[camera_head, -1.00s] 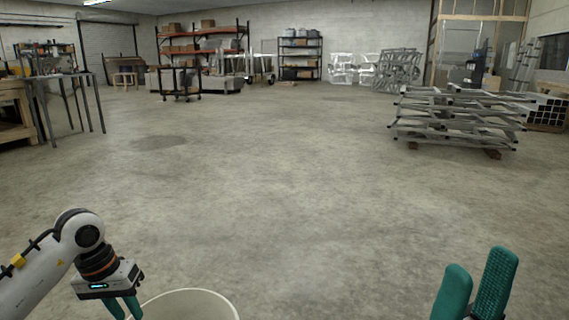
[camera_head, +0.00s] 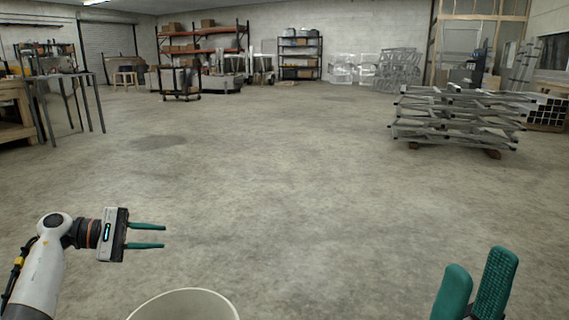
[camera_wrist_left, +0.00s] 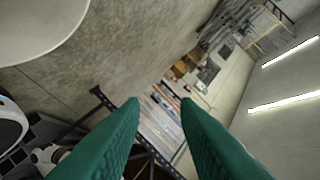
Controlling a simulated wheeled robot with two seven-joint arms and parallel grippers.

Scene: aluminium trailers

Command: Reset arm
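My left gripper (camera_head: 164,236) is at the lower left of the head view, pointing right, with its two green fingers apart and nothing between them. In the left wrist view its fingers (camera_wrist_left: 160,103) stand apart with only the distant room showing between them. My right gripper (camera_head: 484,275) shows at the lower right as two green fingers pointing up, with a gap and nothing between them. The rest of my right arm is out of view.
A white round rim (camera_head: 184,291), like a bin's, is at the bottom edge, right of and below my left gripper; it also shows in the left wrist view (camera_wrist_left: 62,42). A stack of aluminium frames (camera_head: 455,118) stands at the right. A metal table (camera_head: 62,76) stands at the left. The middle floor is clear.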

